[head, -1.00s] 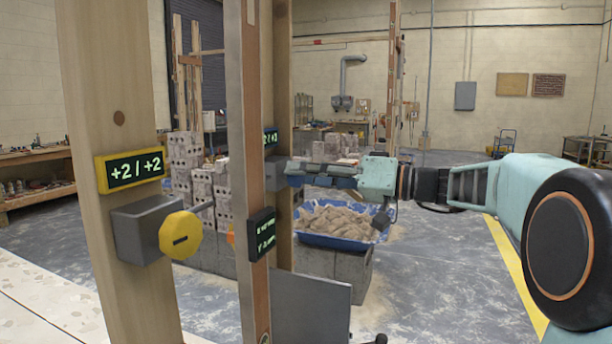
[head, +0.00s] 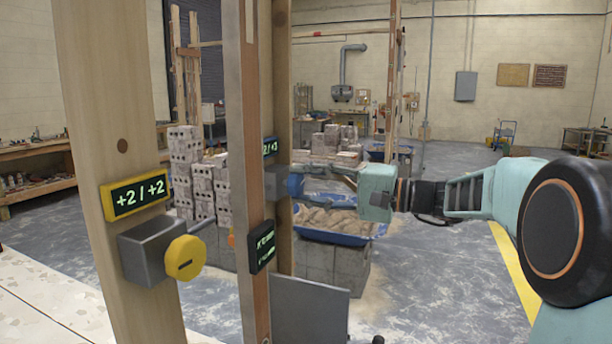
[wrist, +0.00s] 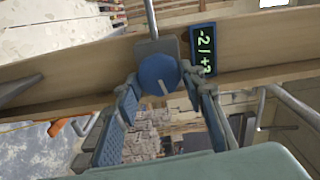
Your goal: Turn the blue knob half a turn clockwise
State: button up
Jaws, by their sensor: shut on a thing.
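The blue knob (wrist: 157,74) is round with a pale pointer line and sits on a grey box (wrist: 152,47) fixed to a wooden post. In the wrist view the pointer slants to the lower right. My gripper (wrist: 161,84) has a finger on each side of the knob and is shut on it. A display (wrist: 204,50) beside the knob shows green digits, seemingly -2 / +3.
A yellow knob (head: 186,257) on a nearer post sits below a display (head: 138,195) reading +2 / +2. A thin post (head: 249,150) stands in front of the blue knob's box. A blue tub (head: 330,238) of mortar stands on blocks behind.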

jog(key=m+p, duration=0.5)
jog(key=shift+r+m, duration=0.2)
jog(key=shift+m, duration=0.1)
jog(key=m+p, duration=0.5)
jog(key=p, duration=0.1)
jog(key=m+p, duration=0.5)
jog(key=p, duration=0.2)
jog(key=shift+s+f+m, duration=0.1)
jog(key=shift+s+m, duration=0.05)
jog(key=shift+m, duration=0.25)
jog(key=m+p, duration=0.2)
jog(key=p, duration=0.1)
jog(key=shift+f+m, duration=0.1)
jog(key=shift+m, duration=0.3)
jog(key=shift+f+m+p, duration=0.1)
jog(key=shift+m+p, duration=0.4)
jog(key=shift+p, duration=0.3)
jog(key=shift+f, duration=0.1)
jog(key=o, duration=1.2)
jog(key=shift+c, duration=0.2)
